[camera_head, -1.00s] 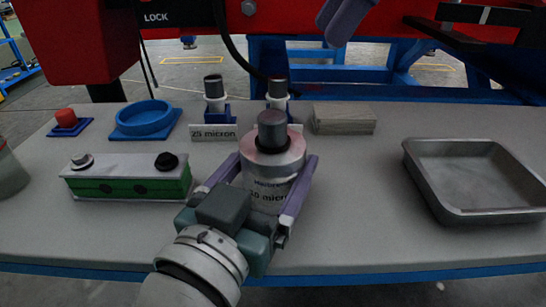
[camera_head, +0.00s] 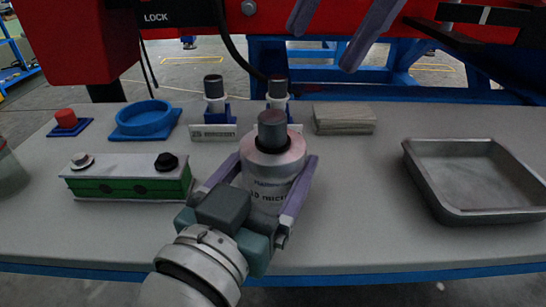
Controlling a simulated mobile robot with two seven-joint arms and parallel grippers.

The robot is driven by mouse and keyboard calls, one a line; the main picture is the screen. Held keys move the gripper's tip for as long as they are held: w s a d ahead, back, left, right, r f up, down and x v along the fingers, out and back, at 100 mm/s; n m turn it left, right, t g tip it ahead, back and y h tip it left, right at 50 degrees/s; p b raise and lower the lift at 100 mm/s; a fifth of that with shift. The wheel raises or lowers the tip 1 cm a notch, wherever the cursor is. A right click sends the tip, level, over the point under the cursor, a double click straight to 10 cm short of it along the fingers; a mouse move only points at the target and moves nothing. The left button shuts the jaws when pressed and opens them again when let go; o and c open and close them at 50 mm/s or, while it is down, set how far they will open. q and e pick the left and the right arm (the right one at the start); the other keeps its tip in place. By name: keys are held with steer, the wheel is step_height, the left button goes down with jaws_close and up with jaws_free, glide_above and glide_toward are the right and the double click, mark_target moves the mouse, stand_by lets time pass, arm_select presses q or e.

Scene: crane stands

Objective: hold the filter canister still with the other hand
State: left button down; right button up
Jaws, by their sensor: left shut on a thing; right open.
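The filter canister (camera_head: 277,165) is a pale cylinder with a dark grey cap and printed lettering on its side. It stands upright on the grey table near the middle of the view. My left gripper (camera_head: 257,190) is shut on the canister, one purple finger on each side of it. Its base is partly hidden by the gripper. My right gripper (camera_head: 345,20) is open and empty at the top of the view, beyond and above the canister; only its two purple fingers show.
A green block with two knobs (camera_head: 130,186) lies left of the canister. A blue ring (camera_head: 146,122) and a red button (camera_head: 66,118) are behind it. Two small capped filters (camera_head: 215,90) (camera_head: 278,90) stand at the back. A wooden block (camera_head: 344,125) and metal tray (camera_head: 475,213) are right.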

mark_target(275, 116)
steer(key=shift+w+a+f+n+t+h, duration=0.2)
steer(key=shift+a+f+n, duration=0.9)
steer(key=shift+n, duration=2.25)
steer(key=shift+s+a+f+n+t+h, duration=0.1)
steer(key=shift+a+f+n+t+h, duration=0.35)
steer(key=shift+f+n, duration=2.1)
steer(key=shift+w+a+f+n+t+h, duration=0.15)
steer(key=shift+a+f+n+t, duration=0.4)
steer(key=shift+n, duration=3.55)
steer(key=shift+a+f, duration=0.1)
jaws_close()
